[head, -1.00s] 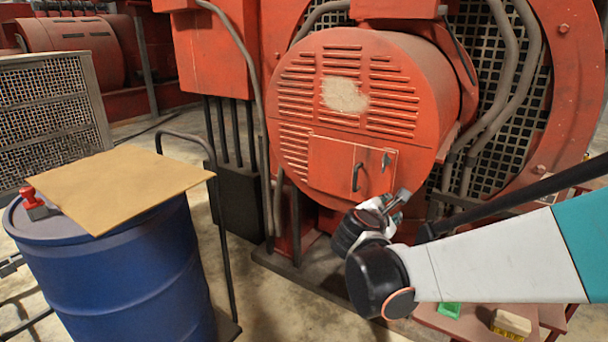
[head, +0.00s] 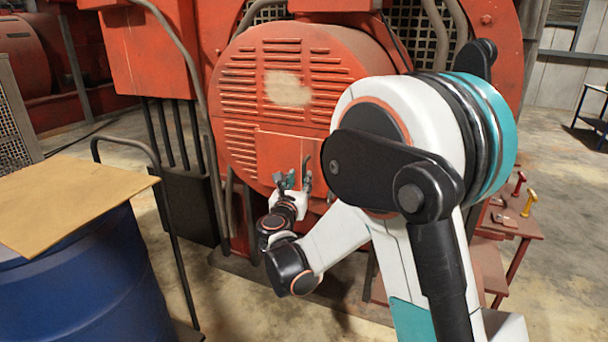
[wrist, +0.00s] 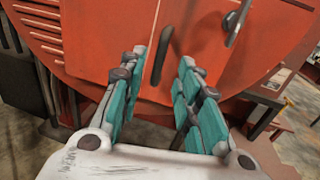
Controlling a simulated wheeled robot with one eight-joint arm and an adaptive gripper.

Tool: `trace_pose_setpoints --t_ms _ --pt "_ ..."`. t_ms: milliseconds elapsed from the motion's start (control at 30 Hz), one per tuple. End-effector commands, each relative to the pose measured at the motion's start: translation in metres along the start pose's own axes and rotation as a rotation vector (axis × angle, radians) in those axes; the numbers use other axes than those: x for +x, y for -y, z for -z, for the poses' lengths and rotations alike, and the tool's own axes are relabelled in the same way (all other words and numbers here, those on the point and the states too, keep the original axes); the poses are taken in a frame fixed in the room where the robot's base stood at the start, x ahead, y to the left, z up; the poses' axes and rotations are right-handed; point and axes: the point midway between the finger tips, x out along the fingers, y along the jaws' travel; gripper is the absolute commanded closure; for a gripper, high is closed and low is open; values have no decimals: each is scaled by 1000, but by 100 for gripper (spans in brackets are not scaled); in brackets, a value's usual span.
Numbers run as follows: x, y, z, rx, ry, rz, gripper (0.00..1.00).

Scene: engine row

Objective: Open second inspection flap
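A red flap (head: 275,149) is set low in the round, louvred engine cover (head: 245,100); it looks shut. In the wrist view the flap (wrist: 105,35) fills the upper middle. Its dark handle (wrist: 168,44) lies straight ahead, seen between my fingertips, and a grey latch (wrist: 238,22) is to its right. My gripper (wrist: 164,62) is open, its teal-padded fingers on either side of the handle; I cannot tell whether they touch it. In the head view my gripper (head: 284,181) is at the flap's lower part, hiding some of it.
A blue barrel (head: 90,275) with a tan board (head: 75,200) on top stands at left, beside a thin dark rail (head: 170,240). A red side table (head: 515,222) with small tools is at right. Open floor lies beyond it.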

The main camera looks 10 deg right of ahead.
Motion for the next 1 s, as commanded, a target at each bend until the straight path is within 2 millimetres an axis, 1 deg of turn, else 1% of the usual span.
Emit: trace_pose_setpoints --t_ms 33,200,300,400,567,800,833,867,900,967,1000 --pt "12 1 2 0 0 3 69" --pt "42 1 2 1 0 2 69" --pt "56 0 2 1 0 1 69" --pt "65 0 1 1 0 1 69" --pt "72 0 0 2 -1 0 69" --pt "73 0 0 2 -1 0 69" --pt "73 0 0 2 -1 0 71" --pt "73 0 0 2 -1 0 78" --pt "73 0 0 2 -1 0 87" --pt "73 0 0 2 -1 0 100" --pt "73 0 0 2 -1 0 100"
